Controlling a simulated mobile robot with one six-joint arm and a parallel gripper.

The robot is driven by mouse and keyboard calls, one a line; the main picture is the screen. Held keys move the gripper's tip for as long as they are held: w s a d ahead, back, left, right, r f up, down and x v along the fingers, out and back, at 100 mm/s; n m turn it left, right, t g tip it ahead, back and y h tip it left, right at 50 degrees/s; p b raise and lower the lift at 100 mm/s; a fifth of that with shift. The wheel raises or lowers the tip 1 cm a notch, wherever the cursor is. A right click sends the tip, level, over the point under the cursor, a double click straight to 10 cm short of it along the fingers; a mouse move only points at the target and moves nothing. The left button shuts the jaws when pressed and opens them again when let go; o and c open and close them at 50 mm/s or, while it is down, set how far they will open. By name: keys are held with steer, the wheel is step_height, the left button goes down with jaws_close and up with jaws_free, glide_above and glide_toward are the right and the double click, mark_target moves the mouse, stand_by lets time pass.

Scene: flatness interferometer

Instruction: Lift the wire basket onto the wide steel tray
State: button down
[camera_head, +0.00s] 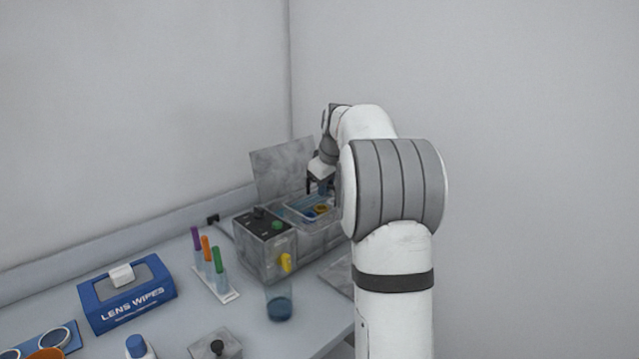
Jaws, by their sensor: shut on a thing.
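The wire basket (316,213) is small in view, inside the open tank of a grey metal bath (265,251). Small blue and yellow items show in it. My gripper (321,188) is above the basket at the tank, pointing down, shut on what looks like the basket's upper part. The fingertips are too small to show the grip clearly. A flat grey steel surface (338,274), which looks like the wide steel tray, lies right of the bath; my arm hides its right part.
The bath's lid (282,169) stands open behind it. A beaker of blue liquid (280,302), a rack of coloured tubes (217,279) and a lens wipes box (127,294) stand in front and to the left. A bottle (137,346) is at the bottom edge.

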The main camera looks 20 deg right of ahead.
steer(key=s+r, duration=0.2)
steer(key=s, duration=0.6)
steer(key=shift+a+r, duration=0.2)
steer(key=shift+a, duration=0.25)
steer(key=d+p, duration=0.9)
steer(key=p, duration=0.5)
step_height(320, 180, down, 17)
steer(key=b, duration=1.2)
steer(key=shift+s+r, duration=0.15)
steer(key=shift+d+f+b, duration=0.1)
steer(key=shift+f+b, duration=0.5)
steer(key=shift+b, duration=0.15)
stand_by(0.4)
